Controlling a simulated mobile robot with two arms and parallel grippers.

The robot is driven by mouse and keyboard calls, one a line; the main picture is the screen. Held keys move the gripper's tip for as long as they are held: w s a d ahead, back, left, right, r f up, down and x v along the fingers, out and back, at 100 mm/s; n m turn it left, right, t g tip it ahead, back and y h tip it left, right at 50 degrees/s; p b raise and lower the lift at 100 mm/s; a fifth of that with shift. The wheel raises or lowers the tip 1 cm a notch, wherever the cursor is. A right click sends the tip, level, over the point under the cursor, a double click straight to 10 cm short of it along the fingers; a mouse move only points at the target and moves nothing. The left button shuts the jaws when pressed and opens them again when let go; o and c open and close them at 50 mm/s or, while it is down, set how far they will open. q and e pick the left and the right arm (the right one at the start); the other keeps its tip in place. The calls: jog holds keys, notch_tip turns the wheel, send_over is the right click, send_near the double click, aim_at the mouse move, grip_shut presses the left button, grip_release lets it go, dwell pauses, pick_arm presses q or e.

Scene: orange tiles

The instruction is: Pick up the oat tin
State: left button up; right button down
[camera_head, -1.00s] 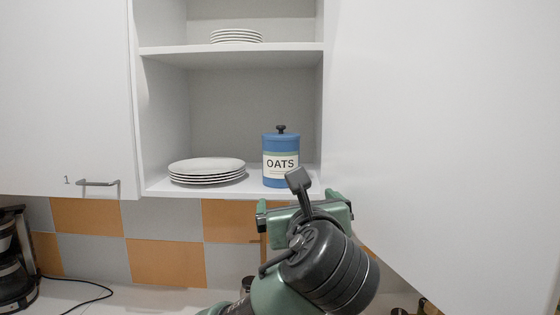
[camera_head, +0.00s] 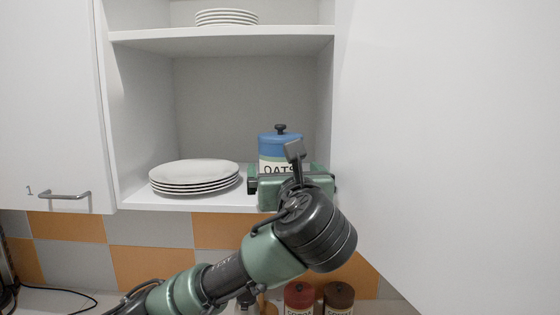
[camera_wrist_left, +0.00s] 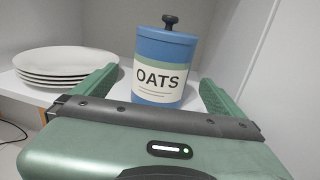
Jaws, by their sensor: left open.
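The oat tin (camera_head: 280,146) is blue with a dark knob on its lid and a pale OATS label. It stands upright on the lower shelf (camera_head: 190,202) of the open cabinet, near its right wall. My left gripper (camera_head: 292,172) is in front of the tin and hides its lower part in the head view. In the left wrist view the tin (camera_wrist_left: 163,68) stands upright beyond and between the two green fingers (camera_wrist_left: 157,88), which are spread apart. The gripper is open and empty. My right gripper is not in view.
A stack of white plates (camera_head: 194,176) sits left of the tin on the same shelf; it also shows in the left wrist view (camera_wrist_left: 66,66). More plates (camera_head: 226,17) are on the upper shelf. A cabinet door (camera_head: 450,140) stands at the right. Jars (camera_head: 298,296) stand below.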

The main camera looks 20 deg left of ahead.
aim_at(283, 165)
pick_arm(q)
jog(key=shift+x, duration=1)
jog(key=p+x, duration=0.4)
jog(key=shift+w+r, duration=0.1)
jog(key=shift+w, duration=0.25)
jog(key=shift+w+a+f, duration=0.2)
jog(key=shift+w, duration=0.1)
jog(key=shift+d, duration=0.1)
jog(key=c, duration=1.6)
jog(key=shift+r, duration=0.15)
jog(key=c, duration=0.3)
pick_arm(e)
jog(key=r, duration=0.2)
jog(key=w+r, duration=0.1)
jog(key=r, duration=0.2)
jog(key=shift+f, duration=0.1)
